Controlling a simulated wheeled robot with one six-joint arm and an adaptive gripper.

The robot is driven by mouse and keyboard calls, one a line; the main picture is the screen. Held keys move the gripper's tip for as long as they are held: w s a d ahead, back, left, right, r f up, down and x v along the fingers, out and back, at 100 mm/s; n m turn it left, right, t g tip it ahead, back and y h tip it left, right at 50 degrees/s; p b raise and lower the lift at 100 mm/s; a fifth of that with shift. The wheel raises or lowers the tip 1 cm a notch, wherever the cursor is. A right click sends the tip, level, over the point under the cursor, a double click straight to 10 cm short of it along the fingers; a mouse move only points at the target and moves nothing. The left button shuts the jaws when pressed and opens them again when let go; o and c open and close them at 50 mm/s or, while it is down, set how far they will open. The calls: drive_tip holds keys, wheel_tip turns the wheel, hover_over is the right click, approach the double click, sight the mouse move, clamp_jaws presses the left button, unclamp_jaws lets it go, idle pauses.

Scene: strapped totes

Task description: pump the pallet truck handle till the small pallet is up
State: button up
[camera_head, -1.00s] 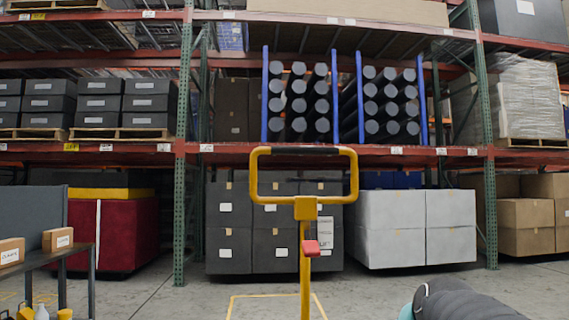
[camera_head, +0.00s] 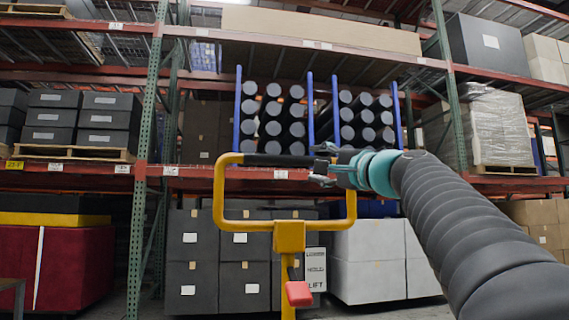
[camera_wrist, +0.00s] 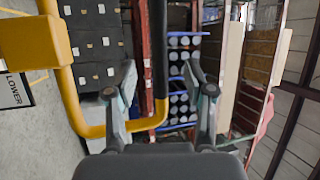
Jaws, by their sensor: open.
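The yellow pallet truck handle (camera_head: 290,238) stands upright in front of me as a loop with a black grip (camera_head: 275,160) along its top bar. A red lever (camera_head: 299,293) sits on its stem. My gripper (camera_head: 322,165) is at the right end of the black grip in the head view, its fingers apart. In the wrist view the black grip (camera_wrist: 158,45) runs between the two open fingers of my gripper (camera_wrist: 163,75); I cannot tell whether they touch it. The small pallet and the truck's forks are not in view.
A label reading LOWER, HOLD, LIFT (camera_head: 314,270) is partly hidden behind the handle. Racking with a red beam (camera_head: 215,178) stands behind, holding dark boxes (camera_head: 75,118) and black rolls (camera_head: 272,118). White boxes (camera_head: 368,262) are below at right.

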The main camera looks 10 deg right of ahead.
sight(288, 161)
drive_tip(key=p+x, duration=0.3)
drive_tip(key=x, duration=1)
drive_tip(key=shift+a+f+p, duration=0.15)
drive_tip(key=shift+p, duration=0.2)
clamp_jaws()
